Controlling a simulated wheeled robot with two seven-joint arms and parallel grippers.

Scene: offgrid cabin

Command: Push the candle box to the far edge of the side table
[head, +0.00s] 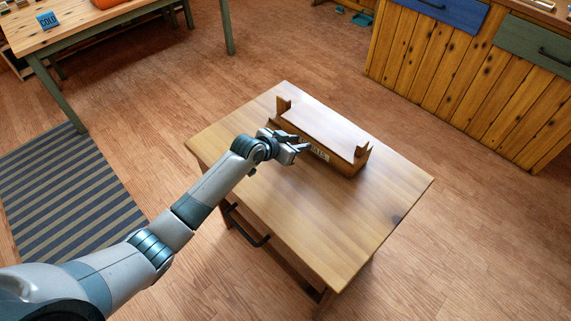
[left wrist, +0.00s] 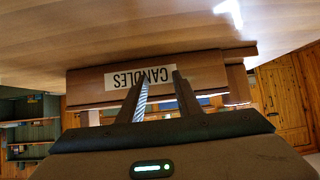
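The candle box (head: 335,136) is a long brown wooden box with a raised piece at each end, resting on the far part of the wooden side table (head: 290,215). In the left wrist view, the box (left wrist: 85,88) appears upside down with a white CANDLES label (left wrist: 140,77) on its near face. My left gripper (head: 304,149) is at the near side of the box, level with the label. Its two fingers (left wrist: 160,84) are apart with nothing visible between them. I cannot tell whether the fingertips touch the box. My right gripper is in neither view.
The near and right parts of the side table top are clear. A dark handle (head: 248,228) is on its front. A striped rug (head: 70,195) lies left, a larger table (head: 85,32) stands back left, and wooden cabinets (head: 450,70) stand back right, beyond open floor.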

